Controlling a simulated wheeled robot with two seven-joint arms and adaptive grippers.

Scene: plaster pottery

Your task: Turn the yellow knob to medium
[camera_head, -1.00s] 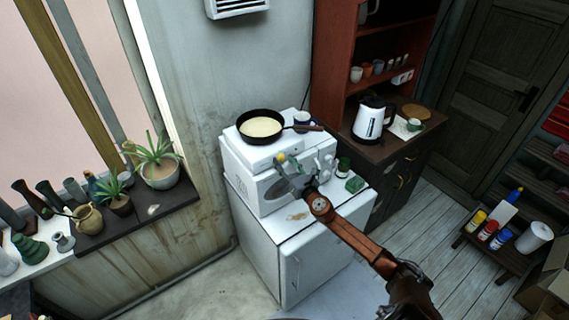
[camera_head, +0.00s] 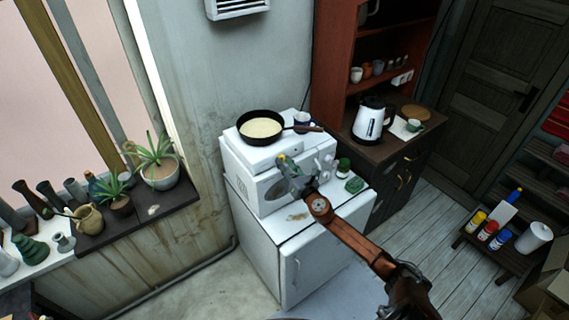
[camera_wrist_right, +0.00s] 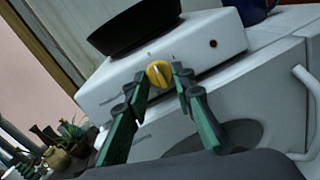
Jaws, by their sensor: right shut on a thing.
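The yellow knob (camera_wrist_right: 159,74) is on the front of a small white hot plate (camera_wrist_right: 115,92). In the wrist view my right gripper (camera_wrist_right: 161,76) has its green-and-grey fingers on either side of the knob, shut on it. A pale line shows on the knob's face; which setting it points to is too small to read. In the head view my right gripper (camera_head: 284,162) is at the hot plate's front and mostly hides the knob. A black frying pan (camera_head: 261,126) with something pale in it stands on the hot plate. My left gripper is not in view.
The hot plate stands on a white oven (camera_head: 268,194), itself on a white cabinet (camera_head: 290,255). A blue-and-white mug (camera_head: 302,119) stands near the pan's handle. A green-lidded jar (camera_head: 344,164) and a green item (camera_head: 355,185) are right of the oven.

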